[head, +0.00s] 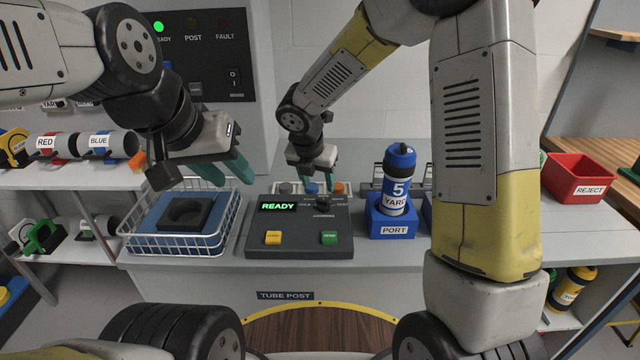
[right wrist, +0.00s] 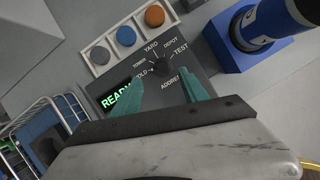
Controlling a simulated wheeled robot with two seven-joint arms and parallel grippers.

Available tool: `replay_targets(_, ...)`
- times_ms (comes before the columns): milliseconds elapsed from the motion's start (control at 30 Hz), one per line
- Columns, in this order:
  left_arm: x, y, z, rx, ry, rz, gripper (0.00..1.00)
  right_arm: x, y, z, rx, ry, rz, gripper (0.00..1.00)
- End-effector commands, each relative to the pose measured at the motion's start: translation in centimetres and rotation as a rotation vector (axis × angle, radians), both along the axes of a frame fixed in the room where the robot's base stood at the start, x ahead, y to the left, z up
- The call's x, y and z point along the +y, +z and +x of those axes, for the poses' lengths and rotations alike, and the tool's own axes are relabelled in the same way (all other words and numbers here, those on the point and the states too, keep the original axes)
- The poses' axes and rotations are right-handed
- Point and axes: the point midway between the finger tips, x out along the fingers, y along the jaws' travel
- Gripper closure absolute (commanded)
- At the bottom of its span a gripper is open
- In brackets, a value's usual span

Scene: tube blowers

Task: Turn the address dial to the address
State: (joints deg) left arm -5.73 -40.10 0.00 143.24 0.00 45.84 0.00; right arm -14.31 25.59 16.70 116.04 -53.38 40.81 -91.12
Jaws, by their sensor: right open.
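The address dial (right wrist: 158,68) is a small dark knob on the sloped control box (head: 300,246), ringed by labels including YARD, DEPOT, TEST, TOWER and HOLD. Its pointer seems to be on the HOLD side, but it is too small to be sure. The box display reads READY. My right gripper (right wrist: 158,90) is open and empty, its teal fingers apart, just short of the dial; in the head view it hangs over the box's back edge. A blue and white canister (head: 397,190) marked 5 YARD stands upright in the blue PORT block (head: 391,229). My left gripper (head: 224,168) is open and empty above the wire basket.
The wire basket (head: 128,247) holds a black foam piece with a round recess. Yellow and green buttons sit on the box's front. A red REJECT bin (head: 580,182) stands at right.

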Motion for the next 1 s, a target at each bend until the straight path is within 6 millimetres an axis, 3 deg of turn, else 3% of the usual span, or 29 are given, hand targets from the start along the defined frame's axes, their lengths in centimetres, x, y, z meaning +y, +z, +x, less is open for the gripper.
replay_targets(433, 0.0, 0.0, 0.0, 0.000, 0.000, 0.000, 0.64, -0.9, -5.9, 2.2, 0.001, -0.002, -0.001, 0.49)
replay_targets(833, 0.0, 0.0, 0.0, 0.000, 0.000, 0.000, 0.64, -1.0, -6.8, 2.6, 0.000, -0.004, 0.001, 0.49)
replay_targets(1000, 0.0, 0.0, 0.0, 0.000, 0.000, 0.000, 0.64, -1.0, -6.8, 2.6, 0.000, -0.004, 0.001, 0.80)
